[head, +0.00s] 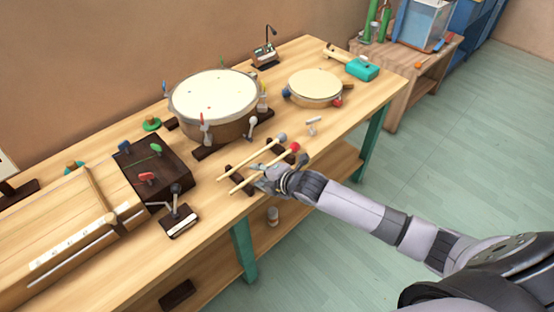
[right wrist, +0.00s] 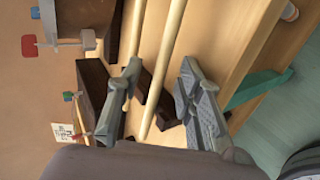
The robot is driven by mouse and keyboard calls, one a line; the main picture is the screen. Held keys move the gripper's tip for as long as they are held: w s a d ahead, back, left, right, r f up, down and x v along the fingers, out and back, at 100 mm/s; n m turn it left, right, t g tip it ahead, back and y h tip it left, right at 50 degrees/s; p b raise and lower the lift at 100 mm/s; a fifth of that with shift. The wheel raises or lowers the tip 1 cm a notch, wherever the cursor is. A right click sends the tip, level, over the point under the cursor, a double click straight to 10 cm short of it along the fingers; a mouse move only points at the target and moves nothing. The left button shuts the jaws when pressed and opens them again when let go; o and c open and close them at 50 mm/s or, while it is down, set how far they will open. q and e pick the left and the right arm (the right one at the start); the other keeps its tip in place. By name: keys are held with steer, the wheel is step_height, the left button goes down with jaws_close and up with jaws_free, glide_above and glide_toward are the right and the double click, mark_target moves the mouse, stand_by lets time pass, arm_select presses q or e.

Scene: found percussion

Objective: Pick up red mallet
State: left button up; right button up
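The red mallet (head: 265,168) lies on the bench near its front edge, its red head (head: 295,147) toward the back right. A grey-headed mallet (head: 248,160) lies parallel just behind it. My right gripper (head: 262,180) is at the red mallet's stick, from the front side. In the right wrist view my right gripper (right wrist: 160,95) is open, with the nearer stick (right wrist: 168,85) between its fingers and the other stick (right wrist: 160,55) passing behind the left finger. Both mallet heads are outside the wrist view. My left gripper is not in view.
Dark supports (head: 234,174) lie under the sticks. A large drum (head: 213,98) stands behind, and a smaller drum (head: 315,86) farther right. A dark wooden block (head: 152,168) and a small black-based stand (head: 179,222) are to the left. The floor in front is clear.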

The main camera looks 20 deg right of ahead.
steer(key=shift+c, duration=0.5)
jaws_close()
